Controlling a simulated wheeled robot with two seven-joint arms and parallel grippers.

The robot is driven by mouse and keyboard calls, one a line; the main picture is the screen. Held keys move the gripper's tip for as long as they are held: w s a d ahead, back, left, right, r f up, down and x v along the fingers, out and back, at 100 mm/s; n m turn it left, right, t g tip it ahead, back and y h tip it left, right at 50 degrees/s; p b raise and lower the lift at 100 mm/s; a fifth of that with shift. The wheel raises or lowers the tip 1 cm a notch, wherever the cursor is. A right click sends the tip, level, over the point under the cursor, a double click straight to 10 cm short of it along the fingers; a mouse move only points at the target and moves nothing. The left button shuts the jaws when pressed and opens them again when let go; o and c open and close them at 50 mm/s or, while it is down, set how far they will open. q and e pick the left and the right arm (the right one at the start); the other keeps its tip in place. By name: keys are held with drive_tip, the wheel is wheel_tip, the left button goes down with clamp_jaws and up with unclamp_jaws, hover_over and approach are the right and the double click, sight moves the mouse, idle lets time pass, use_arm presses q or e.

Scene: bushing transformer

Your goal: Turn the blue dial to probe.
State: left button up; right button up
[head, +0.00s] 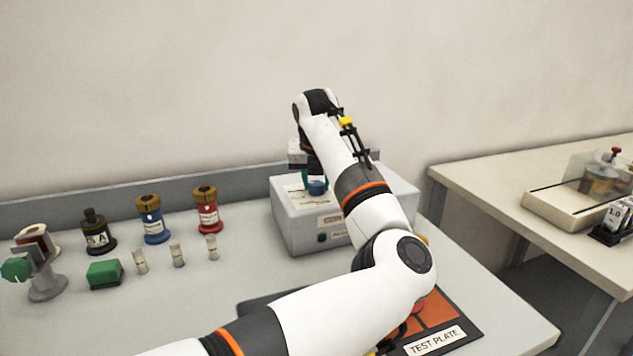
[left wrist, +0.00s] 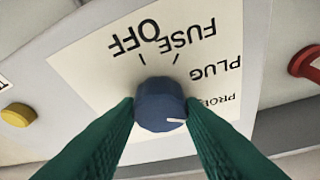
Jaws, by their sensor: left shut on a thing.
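The blue dial (head: 317,188) is on top of the grey box (head: 300,222). In the left wrist view the dial (left wrist: 160,100) sits on a pale label with OFF, FUSE, PLUG and a partly covered PROBE, upside down there. Its white mark points right and slightly down in that view, toward the PROBE side. Exact alignment cannot be told, as a finger covers part of the label. My left gripper (head: 315,179) reaches down from above; its green fingers (left wrist: 160,120) are on both sides of the dial, shut on it.
Black, blue (head: 154,222) and red (head: 207,212) bushings, small vials and a green block (head: 104,274) stand left of the box. A test plate (head: 440,322) lies in front, partly under my left arm. Another table (head: 500,180) is at right. A yellow button (left wrist: 19,115) is beside the dial label.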

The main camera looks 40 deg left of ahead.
use_arm(q)
drive_tip(key=o, duration=1)
drive_tip(key=p+v, duration=0.4)
drive_tip(key=v, duration=0.8)
